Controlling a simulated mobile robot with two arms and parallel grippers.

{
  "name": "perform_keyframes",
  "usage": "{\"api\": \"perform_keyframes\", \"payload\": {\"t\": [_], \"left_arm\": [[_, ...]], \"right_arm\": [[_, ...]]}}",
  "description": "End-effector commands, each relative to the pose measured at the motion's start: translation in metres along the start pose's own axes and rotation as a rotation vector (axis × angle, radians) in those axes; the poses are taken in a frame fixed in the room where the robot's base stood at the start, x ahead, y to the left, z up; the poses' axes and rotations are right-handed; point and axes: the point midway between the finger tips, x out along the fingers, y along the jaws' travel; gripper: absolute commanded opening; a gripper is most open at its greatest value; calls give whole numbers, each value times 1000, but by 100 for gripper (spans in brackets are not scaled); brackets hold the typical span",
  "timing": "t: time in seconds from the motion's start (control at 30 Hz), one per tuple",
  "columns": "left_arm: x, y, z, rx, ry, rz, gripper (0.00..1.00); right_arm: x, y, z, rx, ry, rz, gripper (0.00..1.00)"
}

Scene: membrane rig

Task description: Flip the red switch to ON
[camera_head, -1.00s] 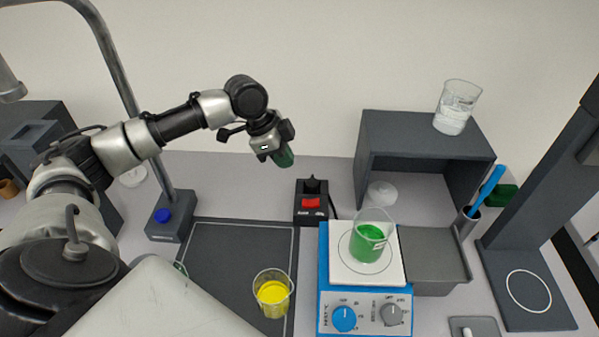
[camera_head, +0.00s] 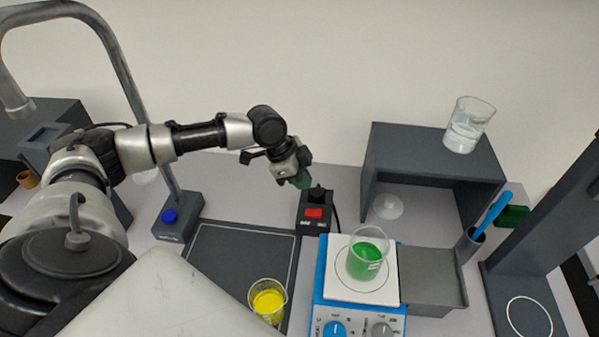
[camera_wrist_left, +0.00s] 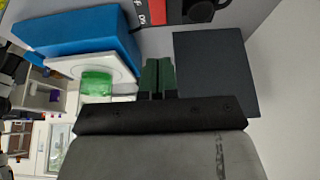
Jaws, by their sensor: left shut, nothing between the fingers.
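The red switch (camera_head: 314,213) sits on a small black box (camera_head: 313,226) behind the hotplate. In the left wrist view the red switch (camera_wrist_left: 168,10) is cut by the top edge, with white lettering beside it. My left gripper (camera_head: 303,181) has green fingertips and hangs just above and behind the box, to the left of its plug. In the left wrist view the gripper's green fingers (camera_wrist_left: 158,76) are together and empty, pointing towards the box. Contact with the switch does not show. My right gripper is in neither view.
A blue hotplate (camera_head: 318,285) carries a beaker of green liquid (camera_head: 366,262). A beaker of yellow liquid (camera_head: 268,302) stands on a dark mat (camera_head: 225,250). A dark shelf (camera_head: 425,150) with a beaker of clear liquid (camera_head: 467,128) stands at the right. A grey tray (camera_head: 432,283) adjoins the hotplate.

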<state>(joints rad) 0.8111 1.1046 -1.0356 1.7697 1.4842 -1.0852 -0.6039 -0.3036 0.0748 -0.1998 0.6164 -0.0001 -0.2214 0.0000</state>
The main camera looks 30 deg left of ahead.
Motion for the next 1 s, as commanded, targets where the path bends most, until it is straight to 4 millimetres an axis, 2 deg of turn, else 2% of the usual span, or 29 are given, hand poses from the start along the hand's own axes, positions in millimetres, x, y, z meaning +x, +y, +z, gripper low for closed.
{"api": "perform_keyframes", "payload": {"t": [0.13,0.3,0.5,0.7,1.0], "left_arm": [[31,1,-2,-1,-1,3,0],[64,1,-2,-1,-1,3,0],[90,0,1,-1,-1,1,0],[98,0,2,0,-1,-1,0],[99,-1,2,-1,-1,-1,0]], "right_arm": [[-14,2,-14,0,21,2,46],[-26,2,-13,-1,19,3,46],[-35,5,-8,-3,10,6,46],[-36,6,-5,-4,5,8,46],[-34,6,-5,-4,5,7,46]]}}
